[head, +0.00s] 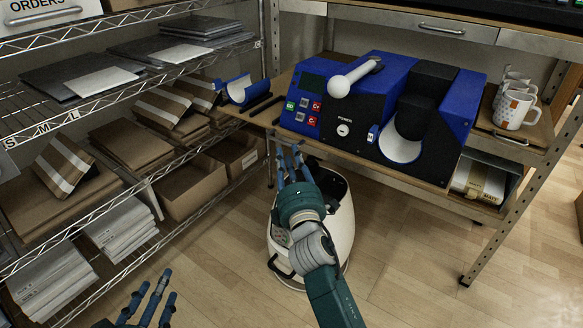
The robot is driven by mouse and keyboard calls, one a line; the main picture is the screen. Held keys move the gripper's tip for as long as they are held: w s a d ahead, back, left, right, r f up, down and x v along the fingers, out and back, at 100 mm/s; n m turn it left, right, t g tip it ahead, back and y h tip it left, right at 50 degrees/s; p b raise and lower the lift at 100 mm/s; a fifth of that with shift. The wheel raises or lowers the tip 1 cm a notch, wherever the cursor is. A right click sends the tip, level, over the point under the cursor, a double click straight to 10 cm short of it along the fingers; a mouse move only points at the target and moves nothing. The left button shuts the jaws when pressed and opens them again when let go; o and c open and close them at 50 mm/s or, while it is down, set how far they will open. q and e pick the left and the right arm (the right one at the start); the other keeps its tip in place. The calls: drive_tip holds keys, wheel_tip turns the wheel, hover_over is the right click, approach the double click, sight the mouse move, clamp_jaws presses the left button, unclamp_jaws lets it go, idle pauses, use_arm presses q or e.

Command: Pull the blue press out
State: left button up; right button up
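The blue press (345,105) with black front panels stands on a wooden shelf board (262,113) under the workbench. It has a white-knobbed lever (340,86), colored buttons, a "POWER" switch and a curved mug cradle (400,146) at its right. My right gripper (290,155) is just below and in front of the board's left front edge. Its fingers point up and look spread, with nothing seen between them. I cannot tell whether they touch the edge. My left gripper (150,292) is low at the bottom left, open and empty, partly cut off by the frame.
A wire rack (120,150) with boxes and envelopes stands at left. A blue curved part (241,90) lies left of the press. White mugs (515,105) stand on a tray at right. A white bin (335,225) stands behind my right arm. Floor is clear at lower right.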

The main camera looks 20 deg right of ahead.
drive_tip(key=s, duration=0.4)
drive_tip(key=shift+s+a+f, duration=0.15)
drive_tip(key=shift+a, duration=0.1)
